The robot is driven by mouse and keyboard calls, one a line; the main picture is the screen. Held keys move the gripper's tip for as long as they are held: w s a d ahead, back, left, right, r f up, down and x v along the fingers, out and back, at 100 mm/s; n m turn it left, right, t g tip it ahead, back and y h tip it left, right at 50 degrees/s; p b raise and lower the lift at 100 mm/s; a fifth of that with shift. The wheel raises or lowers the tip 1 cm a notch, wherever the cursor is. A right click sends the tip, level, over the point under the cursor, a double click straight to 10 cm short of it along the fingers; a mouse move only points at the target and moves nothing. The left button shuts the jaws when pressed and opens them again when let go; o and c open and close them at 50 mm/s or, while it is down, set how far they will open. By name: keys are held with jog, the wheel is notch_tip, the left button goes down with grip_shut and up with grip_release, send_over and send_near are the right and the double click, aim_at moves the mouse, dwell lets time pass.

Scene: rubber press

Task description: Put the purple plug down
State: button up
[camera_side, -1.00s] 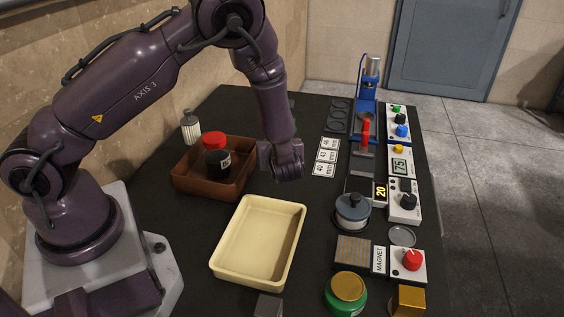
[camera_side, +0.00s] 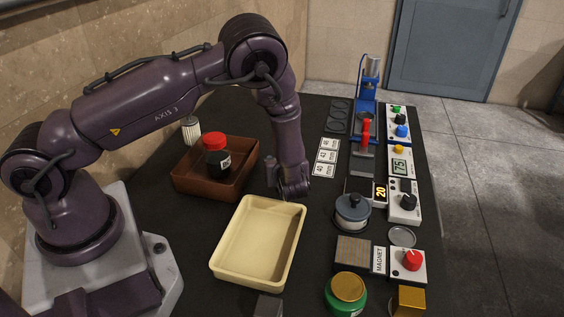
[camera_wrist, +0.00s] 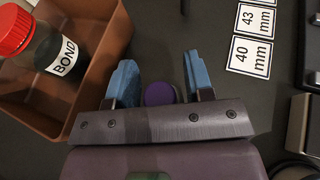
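The purple plug (camera_wrist: 160,94) shows in the wrist view as a round purple top between my two blue fingers, with dark gaps on both sides. My gripper (camera_wrist: 158,78) is open and neither finger touches the plug. In the side view my gripper (camera_side: 292,192) is low over the black table, between the brown tray and the number cards. I cannot make out the plug there. Its lower part is hidden by my gripper in the wrist view, so I cannot tell how it meets the table.
The brown tray (camera_side: 187,184) with a red-capped bond bottle (camera_side: 216,157) is left of my gripper. The cream tray (camera_side: 225,257) stands in front. Number cards (camera_side: 326,157) lie to the right. A grey-lidded pot (camera_side: 352,208) and control boxes (camera_side: 403,202) line the right side.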

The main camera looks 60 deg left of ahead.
jog(key=shift+r, duration=0.1)
jog(key=shift+s+d+r, duration=0.1)
jog(key=shift+d+r, duration=0.05)
jog(key=shift+d, duration=0.1)
jog(key=v, duration=1.1)
jog(key=s+a+r+n+g+h, duration=0.2)
jog(key=s+r+n, duration=0.1)
jog(key=r+n, duration=0.35)
jog(key=s+a+r+n+g+h, duration=0.1)
jog(key=s+r+n+g+h, duration=0.3)
jog(key=r, duration=0.4)
jog(key=s+d+r+n+t+h, duration=0.1)
jog(key=s+r+n+t+h, duration=0.1)
jog(key=s+r+n, duration=0.1)
jog(key=s+d+r+n+t+h, duration=0.1)
jog(key=s+r+n+t+h, duration=0.1)
jog(key=s+r+n, duration=0.2)
jog(key=s+d+r+n+t+h, duration=0.1)
jog(key=s+r+n+t+h, duration=0.1)
jog(key=s+r+n, duration=0.2)
jog(key=shift+s+d+r+n+h, duration=0.1)
jog(key=shift+d+r+n+h, duration=0.15)
jog(key=shift+n, duration=0.3)
